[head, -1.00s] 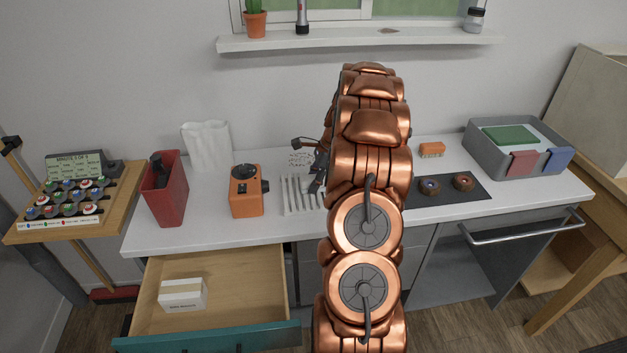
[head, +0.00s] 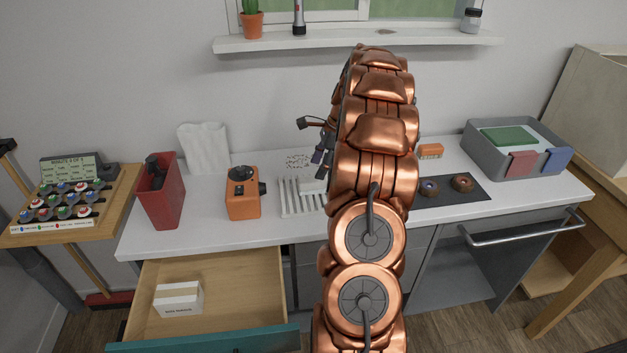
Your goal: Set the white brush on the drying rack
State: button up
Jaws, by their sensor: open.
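The white slatted drying rack (head: 290,202) sits on the counter, left of my arm. A plain white block-like thing (head: 312,186), seemingly the white brush, lies on the rack's right part. My arm hides its right end, and I cannot make out bristles. My gripper (head: 320,158) is open, above and behind the white thing and apart from it. It is partly hidden by my copper arm.
An orange grinder-like box (head: 243,197) and a red bin (head: 161,197) stand left of the rack. An orange brush (head: 430,151), a dark mat (head: 450,192) with two round things and a grey tub (head: 514,160) are at right. An open drawer (head: 215,290) juts out below.

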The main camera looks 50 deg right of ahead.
jog(key=shift+b+v, duration=0.5)
jog(key=shift+v, duration=2.3)
jog(key=s+a+r+n+g, duration=0.1)
jog(key=s+a+r+n, duration=0.35)
jog(key=a, duration=1.05)
jog(key=s+a+n+g, duration=0.1)
jog(key=a+n+g, duration=0.1)
jog(key=a+n, duration=0.9)
jog(key=s+a+f+n+h, duration=0.1)
jog(key=s+a+n, duration=0.4)
jog(key=s, duration=0.6)
jog(key=s+a+f+n+g+h, duration=0.1)
jog(key=s+a+f+n, duration=0.3)
jog(key=s+a, duration=0.6)
jog(key=shift+s+n+h, duration=0.45)
jog(key=shift+s+h, duration=0.15)
jog(key=shift+h, duration=0.1)
jog(key=shift+c, duration=0.3)
